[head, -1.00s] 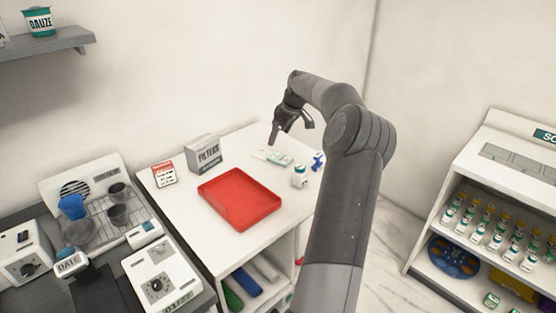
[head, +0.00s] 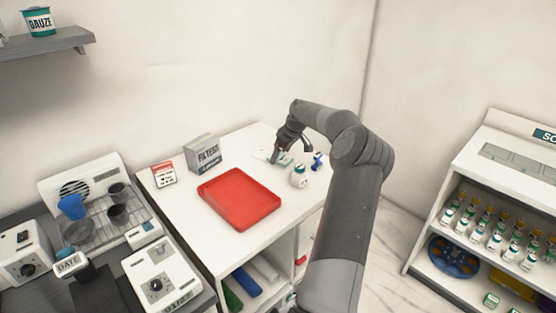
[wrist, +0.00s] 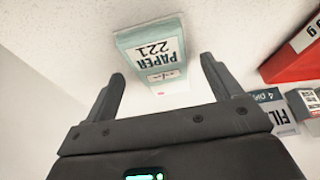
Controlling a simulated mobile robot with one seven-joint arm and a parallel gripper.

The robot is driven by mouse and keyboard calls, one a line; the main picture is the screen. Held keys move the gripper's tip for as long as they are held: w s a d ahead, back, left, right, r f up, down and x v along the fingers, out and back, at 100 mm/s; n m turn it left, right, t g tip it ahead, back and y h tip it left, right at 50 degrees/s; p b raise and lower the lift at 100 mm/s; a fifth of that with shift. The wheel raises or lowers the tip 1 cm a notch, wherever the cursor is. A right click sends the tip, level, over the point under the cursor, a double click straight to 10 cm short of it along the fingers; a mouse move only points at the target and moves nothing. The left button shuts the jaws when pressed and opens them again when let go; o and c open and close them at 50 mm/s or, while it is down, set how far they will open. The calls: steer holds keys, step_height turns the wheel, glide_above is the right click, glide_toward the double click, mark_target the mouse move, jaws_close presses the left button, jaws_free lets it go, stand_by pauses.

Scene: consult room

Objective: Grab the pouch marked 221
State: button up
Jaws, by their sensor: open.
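The pouch marked 221 (wrist: 151,50) is a flat teal packet with a white label reading "PAPER 221", upside down in the wrist view. It lies on the white table. In the head view the pouch (head: 284,161) shows as a small pale-green patch, partly covered by my gripper (head: 292,153). In the wrist view my gripper (wrist: 168,85) is open, with one finger on each side of the pouch's near part. Nothing is between the fingers that I can see held. I cannot tell whether the fingertips touch the table.
A white bottle (head: 299,177) and a small blue item (head: 318,161) stand close on the right. A red tray (head: 239,199) lies at the table's middle.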

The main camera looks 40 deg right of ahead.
steer(key=shift+w+a+f, duration=0.1)
steer(key=shift+w+f, duration=0.2)
steer(key=shift+f, duration=0.2)
steer(key=shift+f, duration=0.15)
steer(key=c, duration=1)
